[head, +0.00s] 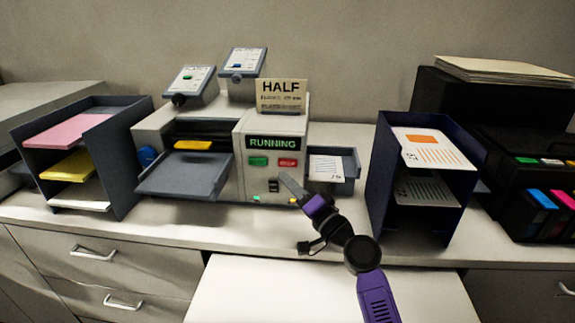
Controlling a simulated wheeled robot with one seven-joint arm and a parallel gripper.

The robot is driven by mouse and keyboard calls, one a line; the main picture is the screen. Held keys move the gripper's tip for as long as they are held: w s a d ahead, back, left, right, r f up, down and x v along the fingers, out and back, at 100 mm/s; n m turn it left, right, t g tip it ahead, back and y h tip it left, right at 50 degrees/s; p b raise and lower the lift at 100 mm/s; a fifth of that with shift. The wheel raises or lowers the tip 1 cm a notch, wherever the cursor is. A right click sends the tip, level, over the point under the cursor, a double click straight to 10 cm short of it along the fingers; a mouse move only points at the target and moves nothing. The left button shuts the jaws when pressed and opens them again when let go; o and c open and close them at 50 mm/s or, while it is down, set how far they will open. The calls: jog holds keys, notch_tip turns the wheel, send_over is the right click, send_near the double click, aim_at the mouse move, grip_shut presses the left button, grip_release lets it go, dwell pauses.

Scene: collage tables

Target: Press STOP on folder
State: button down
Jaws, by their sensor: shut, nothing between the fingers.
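The folder (255,184) is a pale grey machine in the middle of the counter. Its display (273,143) reads RUNNING in green. Below it are a green button (258,161) and a red button (288,162), whose label is too small to read with certainty. My gripper (285,176) is shut and empty, in front of the folder's face. Its tip shows just below the red button. I cannot tell whether it touches the panel.
A HALF sign (282,90) stands on the folder. A grey feed tray (180,176) juts out at left and a small tray (350,170) at right. A dark blue rack (380,190) stands right of my arm. A paper organiser (116,170) stands left.

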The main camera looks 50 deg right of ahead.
aim_at(281, 162)
jog(key=shift+w+d+b, duration=0.35)
jog(key=shift+w+d, duration=0.2)
jog(key=shift+d, duration=0.15)
jog(key=shift+w+d+b, duration=0.3)
jog(key=shift+w+d, duration=0.2)
jog(key=shift+d, duration=0.2)
dwell(1.1)
jog(key=shift+w+d+b, duration=0.3)
jog(key=shift+d+b, duration=0.05)
jog(key=shift+w+d+b, duration=0.25)
jog(key=shift+d+b, duration=0.1)
jog(key=shift+b, duration=0.05)
dwell(0.8)
jog(key=shift+a, duration=0.1)
jog(key=shift+s+a, duration=0.55)
jog(key=shift+a, duration=0.05)
dwell(0.3)
jog(key=shift+s+a+p, duration=0.35)
jog(key=shift+s+a, duration=0.45)
jog(key=shift+a, duration=0.2)
jog(key=shift+s+a+p, duration=0.3)
jog(key=shift+s+a, duration=0.45)
jog(key=shift+a, duration=0.2)
